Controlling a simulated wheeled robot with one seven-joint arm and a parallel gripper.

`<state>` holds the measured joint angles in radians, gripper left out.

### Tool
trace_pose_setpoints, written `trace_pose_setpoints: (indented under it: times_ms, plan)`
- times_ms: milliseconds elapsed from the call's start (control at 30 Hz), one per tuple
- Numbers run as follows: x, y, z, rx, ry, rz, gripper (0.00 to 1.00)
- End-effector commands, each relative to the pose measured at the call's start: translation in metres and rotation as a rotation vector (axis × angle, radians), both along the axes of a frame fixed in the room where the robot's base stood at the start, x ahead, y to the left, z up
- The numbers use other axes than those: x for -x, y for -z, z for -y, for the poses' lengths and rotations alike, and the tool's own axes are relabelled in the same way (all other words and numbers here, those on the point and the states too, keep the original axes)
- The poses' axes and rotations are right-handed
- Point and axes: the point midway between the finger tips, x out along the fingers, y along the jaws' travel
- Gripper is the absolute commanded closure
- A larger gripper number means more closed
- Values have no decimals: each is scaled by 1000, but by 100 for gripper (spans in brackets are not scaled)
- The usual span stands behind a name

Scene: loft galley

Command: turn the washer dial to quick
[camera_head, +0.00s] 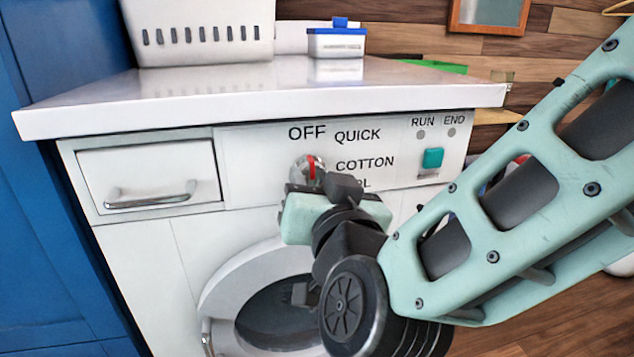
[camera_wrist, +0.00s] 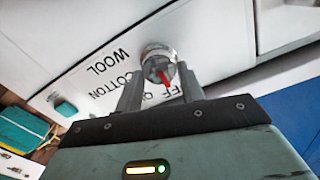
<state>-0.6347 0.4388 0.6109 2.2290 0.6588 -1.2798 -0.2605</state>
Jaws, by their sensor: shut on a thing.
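The washer dial (camera_head: 301,166) is a round silvery knob with a red pointer mark, on the white front panel of the washer (camera_head: 250,150). The red mark stands close to upright, toward the OFF label above the dial. QUICK (camera_head: 357,135) is printed to the upper right, COTTON to the right, and the WOOL label is partly hidden by my arm.
A teal button (camera_head: 433,158) and RUN and END lamps are right of the labels. A drawer with a bar handle (camera_head: 150,198) is to the left. The round door (camera_head: 222,290) is below. A white basket (camera_head: 200,45) and a blue-lidded box (camera_head: 337,40) stand on the worktop.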

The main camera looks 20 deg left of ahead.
Motion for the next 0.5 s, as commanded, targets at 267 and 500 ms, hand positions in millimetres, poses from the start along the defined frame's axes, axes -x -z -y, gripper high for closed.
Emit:
trace_pose_setpoints:
  times_ms: [267, 500]
  plan:
    - [0, 1, 1, -57, 1, -34, 84]
    - [0, 4, 1, -197, 1, -121, 84]
